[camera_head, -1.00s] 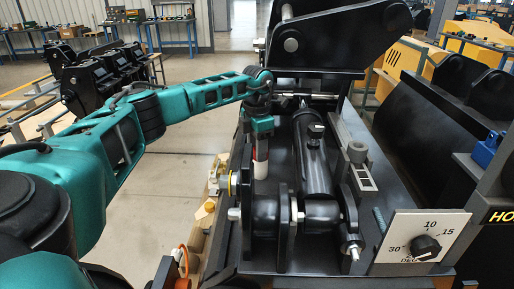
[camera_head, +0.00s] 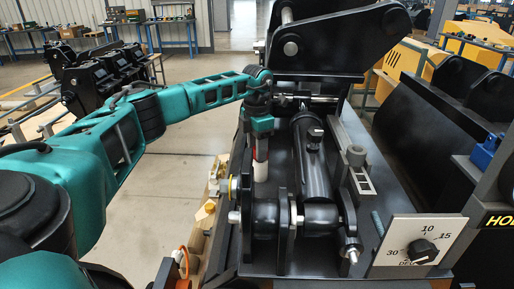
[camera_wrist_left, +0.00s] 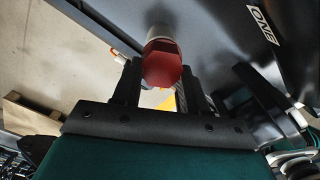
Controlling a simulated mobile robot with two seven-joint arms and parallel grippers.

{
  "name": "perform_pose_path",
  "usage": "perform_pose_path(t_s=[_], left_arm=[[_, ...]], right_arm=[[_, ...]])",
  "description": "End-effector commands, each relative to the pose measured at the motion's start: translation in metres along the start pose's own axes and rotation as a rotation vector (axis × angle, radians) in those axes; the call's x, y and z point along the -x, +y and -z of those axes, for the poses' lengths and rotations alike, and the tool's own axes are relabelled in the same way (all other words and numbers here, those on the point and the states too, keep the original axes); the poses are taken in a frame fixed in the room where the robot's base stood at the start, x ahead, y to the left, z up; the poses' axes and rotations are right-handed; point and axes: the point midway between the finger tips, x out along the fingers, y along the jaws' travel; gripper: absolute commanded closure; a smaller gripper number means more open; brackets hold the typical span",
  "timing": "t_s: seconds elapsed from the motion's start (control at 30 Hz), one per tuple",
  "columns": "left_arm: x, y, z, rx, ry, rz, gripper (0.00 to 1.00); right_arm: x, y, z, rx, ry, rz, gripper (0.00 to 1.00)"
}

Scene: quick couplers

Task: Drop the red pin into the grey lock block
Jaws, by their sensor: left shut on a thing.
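The red pin (camera_head: 261,150) hangs upright below my left gripper (camera_head: 261,134) in the head view, with a pale lower part. In the left wrist view its red head (camera_wrist_left: 162,66) sits between the fingers of my left gripper (camera_wrist_left: 158,88), which is shut on it. A grey block (camera_head: 357,174) with a slotted plate and a round upright part stands on the black machine, to the right of the pin. It looks like the lock block. The pin is apart from it, with a black cylinder between them. My right gripper is not in view.
The black cylinder (camera_head: 314,165) and its thick pivot joints (camera_head: 265,216) fill the middle of the machine. A dial panel (camera_head: 418,240) stands at front right. A tall black bracket (camera_head: 335,35) rises behind the gripper. Open floor (camera_head: 150,210) lies to the left.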

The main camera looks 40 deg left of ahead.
Motion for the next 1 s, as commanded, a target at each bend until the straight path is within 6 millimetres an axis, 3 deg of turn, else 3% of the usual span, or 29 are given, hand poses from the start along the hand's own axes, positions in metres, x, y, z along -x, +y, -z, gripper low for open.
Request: perform_pose_path(t_s=[1.0], left_arm=[[0.043,0.0,0.0,0.0,0.001,0.0,0.94]], right_arm=[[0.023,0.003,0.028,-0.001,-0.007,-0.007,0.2]])
